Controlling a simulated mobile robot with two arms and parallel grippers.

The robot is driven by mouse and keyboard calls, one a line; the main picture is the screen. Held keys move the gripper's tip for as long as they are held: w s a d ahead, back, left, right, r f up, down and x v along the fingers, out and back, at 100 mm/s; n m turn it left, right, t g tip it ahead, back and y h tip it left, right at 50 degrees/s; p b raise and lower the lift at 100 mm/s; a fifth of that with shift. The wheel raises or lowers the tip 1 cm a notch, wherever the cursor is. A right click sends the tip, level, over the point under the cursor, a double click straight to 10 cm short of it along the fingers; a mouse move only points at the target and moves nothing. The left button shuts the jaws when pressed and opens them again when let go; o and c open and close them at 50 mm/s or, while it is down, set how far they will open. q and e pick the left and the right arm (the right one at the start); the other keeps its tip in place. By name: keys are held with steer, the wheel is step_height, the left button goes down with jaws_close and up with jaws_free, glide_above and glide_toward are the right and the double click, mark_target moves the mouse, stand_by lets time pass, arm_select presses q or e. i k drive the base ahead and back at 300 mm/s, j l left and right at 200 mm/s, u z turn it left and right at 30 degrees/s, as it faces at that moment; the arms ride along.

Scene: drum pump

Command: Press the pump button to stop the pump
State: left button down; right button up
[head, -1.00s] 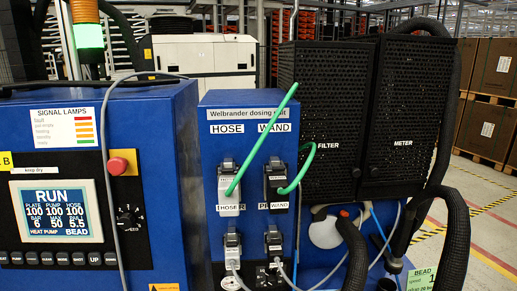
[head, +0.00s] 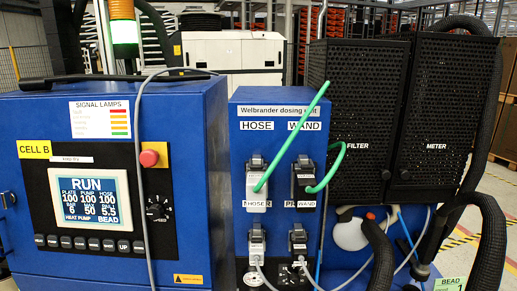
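The control panel is on the front of a blue cabinet at the left. Its screen (head: 88,199) reads RUN, with PLATE 100, PUMP 100, HOSE 100 and HEAT PUMP and BEAD below. A row of small dark buttons (head: 94,244) runs under the screen. Their labels are mostly too small to read; one near the right end reads UP, and I cannot tell which is the pump button. The green section of the stack light (head: 124,33) on top of the cabinet is lit. Neither of my grippers is in view.
A red mushroom button (head: 149,158) and a rotary dial (head: 158,207) sit right of the screen. A grey cable (head: 139,130) hangs down the panel's front, past the button row's right end. The dosing unit (head: 277,110) with green hoses and the black mesh boxes (head: 361,110) stand farther right.

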mark_target(53, 240)
steer(key=u, duration=1.3)
